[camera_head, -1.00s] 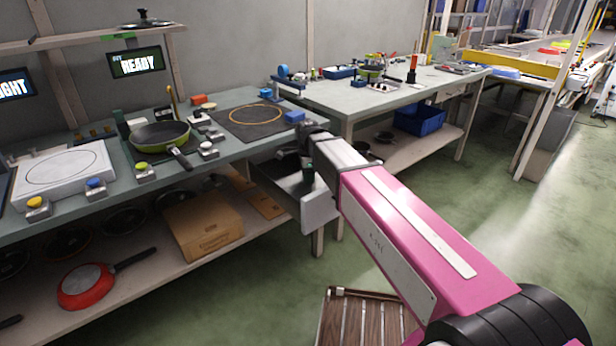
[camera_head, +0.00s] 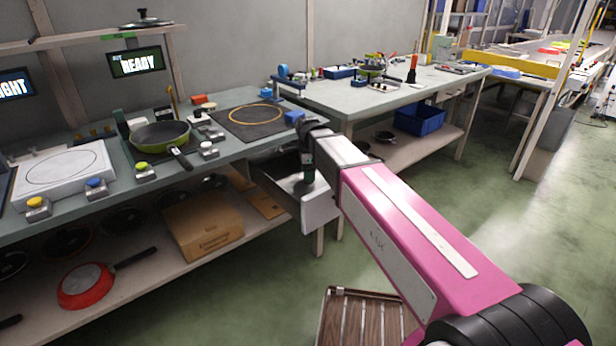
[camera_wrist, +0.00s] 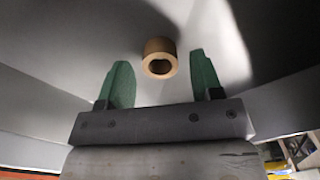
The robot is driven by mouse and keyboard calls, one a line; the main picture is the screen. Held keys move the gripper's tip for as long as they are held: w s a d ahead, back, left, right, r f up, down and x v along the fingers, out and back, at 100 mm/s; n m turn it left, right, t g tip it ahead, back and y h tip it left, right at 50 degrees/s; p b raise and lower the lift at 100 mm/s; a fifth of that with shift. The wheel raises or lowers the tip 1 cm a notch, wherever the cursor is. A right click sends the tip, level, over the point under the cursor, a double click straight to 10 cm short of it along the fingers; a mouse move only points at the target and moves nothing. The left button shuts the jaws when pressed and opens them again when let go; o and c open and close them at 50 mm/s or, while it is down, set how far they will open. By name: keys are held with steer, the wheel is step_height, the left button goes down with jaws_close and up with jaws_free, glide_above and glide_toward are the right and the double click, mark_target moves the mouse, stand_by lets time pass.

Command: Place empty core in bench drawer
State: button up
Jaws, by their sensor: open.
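The empty core (camera_wrist: 159,58) is a short brown cardboard ring with an open middle. In the wrist view it lies inside the grey bench drawer, just past and between my fingertips, and it looks apart from both. My gripper (camera_wrist: 163,78) has two green fingers spread wide, with nothing between them. In the head view the bench drawer (camera_head: 320,209) is pulled out under the bench's right end. My gripper (camera_head: 308,170) is over the drawer there, partly hidden by my own arm. The core cannot be made out in the head view.
The bench top holds a pan (camera_head: 160,136), several button boxes and a blue block (camera_head: 293,117) near its right corner. A cardboard box (camera_head: 203,224) and a red pan (camera_head: 86,286) are on the lower shelf. Another table (camera_head: 400,92) stands behind on the right.

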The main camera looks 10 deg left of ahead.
step_height(320, 180, up, 10)
steer(key=shift+r, duration=0.25)
stand_by(0.5)
